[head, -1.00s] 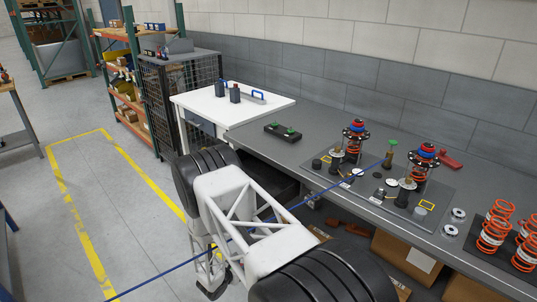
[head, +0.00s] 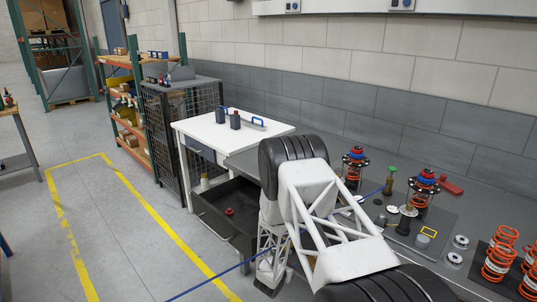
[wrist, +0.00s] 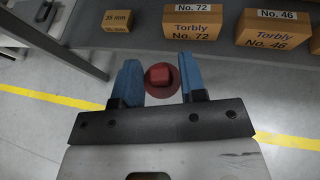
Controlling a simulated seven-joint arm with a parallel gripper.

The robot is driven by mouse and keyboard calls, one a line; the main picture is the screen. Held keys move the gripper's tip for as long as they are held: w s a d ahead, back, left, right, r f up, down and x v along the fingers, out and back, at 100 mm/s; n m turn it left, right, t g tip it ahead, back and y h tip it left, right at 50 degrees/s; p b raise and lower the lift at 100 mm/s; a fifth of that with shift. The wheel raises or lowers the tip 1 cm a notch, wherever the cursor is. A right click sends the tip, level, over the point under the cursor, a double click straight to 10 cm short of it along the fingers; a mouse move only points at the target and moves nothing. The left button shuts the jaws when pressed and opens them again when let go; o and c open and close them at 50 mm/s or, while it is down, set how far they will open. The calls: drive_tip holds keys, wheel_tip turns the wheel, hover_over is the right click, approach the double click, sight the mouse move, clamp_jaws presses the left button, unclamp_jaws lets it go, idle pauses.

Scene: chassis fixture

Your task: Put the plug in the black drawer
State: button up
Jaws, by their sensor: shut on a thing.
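In the wrist view, my gripper (wrist: 162,84) has its two blue fingers on either side of a red plug (wrist: 162,77). In the head view, the black drawer (head: 212,222) is open below the bench, left of my arm. A small red-topped thing (head: 230,211) shows inside it. My fingers and the held plug cannot be made out in the head view. The drawer is not seen in the wrist view.
Cardboard boxes (wrist: 187,22) sit on a low shelf at the top of the wrist view. The grey bench (head: 455,205) carries spring assemblies (head: 499,261). A white table (head: 205,130) stands behind the drawer. The floor (head: 140,245) left of the drawer is clear.

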drive_tip(key=w+d+r, duration=0.3)
drive_tip(key=d+r, duration=0.2)
drive_tip(key=d, duration=0.4)
drive_tip(key=shift+d+r, duration=0.2)
drive_tip(key=shift+d, duration=0.05)
